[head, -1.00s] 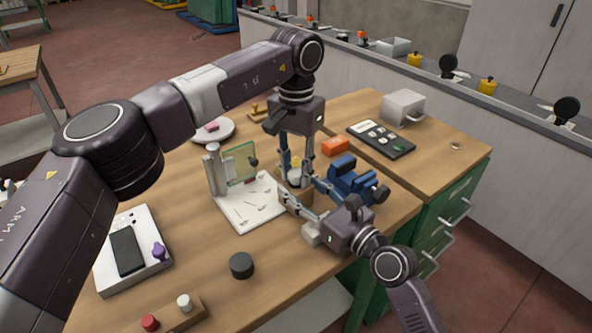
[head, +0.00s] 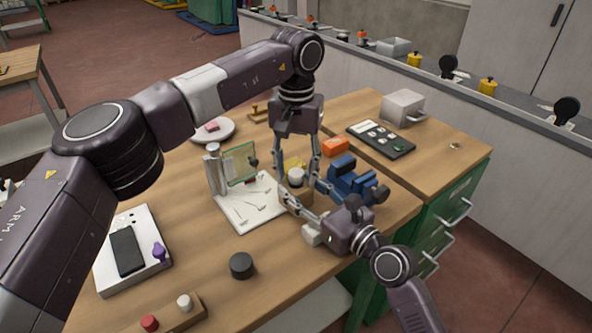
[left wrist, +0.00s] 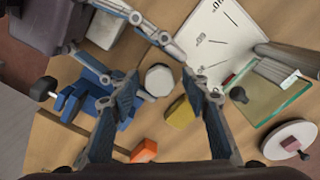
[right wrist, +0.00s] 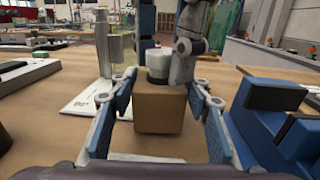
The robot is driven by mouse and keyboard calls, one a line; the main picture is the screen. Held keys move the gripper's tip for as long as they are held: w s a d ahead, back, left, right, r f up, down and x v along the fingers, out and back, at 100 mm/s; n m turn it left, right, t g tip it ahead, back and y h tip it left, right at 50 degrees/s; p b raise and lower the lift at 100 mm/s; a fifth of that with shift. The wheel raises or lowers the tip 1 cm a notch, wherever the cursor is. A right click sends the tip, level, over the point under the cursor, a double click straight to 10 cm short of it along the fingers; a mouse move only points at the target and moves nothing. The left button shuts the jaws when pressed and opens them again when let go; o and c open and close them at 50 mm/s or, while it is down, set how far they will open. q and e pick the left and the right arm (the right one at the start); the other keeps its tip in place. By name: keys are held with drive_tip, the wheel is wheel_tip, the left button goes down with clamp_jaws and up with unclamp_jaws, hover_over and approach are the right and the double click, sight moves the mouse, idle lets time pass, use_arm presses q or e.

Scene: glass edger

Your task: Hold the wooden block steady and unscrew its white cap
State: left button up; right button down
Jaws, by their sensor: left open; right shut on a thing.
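The wooden block (right wrist: 160,108) stands upright on the bench, with the white cap (right wrist: 160,64) on top. A dark band shows under the cap in the right wrist view. My right gripper (right wrist: 160,88) is shut on the block, one finger on each side. My left gripper (head: 297,178) points down from above, open, with its fingers apart on either side of the cap. In the left wrist view the cap (left wrist: 158,80) lies between the spread fingers with gaps beside it. In the head view the fingers partly hide the block (head: 297,197).
A blue vise (head: 350,182) stands close right of the block. A yellow object (left wrist: 180,112) and an orange box (head: 335,146) are nearby. A white marked board (head: 250,208) with a glass pane (head: 240,165) lies to the left. A black knob (head: 241,265) sits in front.

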use_arm(q)
drive_tip(key=shift+r, duration=2.35)
drive_tip(key=shift+c, duration=0.2)
wheel_tip(320, 180, up, 2)
drive_tip(key=shift+d+r+m, duration=0.1)
drive_tip(key=shift+m, duration=1)
drive_tip(key=shift+r+m, duration=0.3)
drive_tip(key=shift+m, duration=0.2)
wheel_tip(320, 180, down, 8)
drive_tip(key=shift+r, duration=0.2)
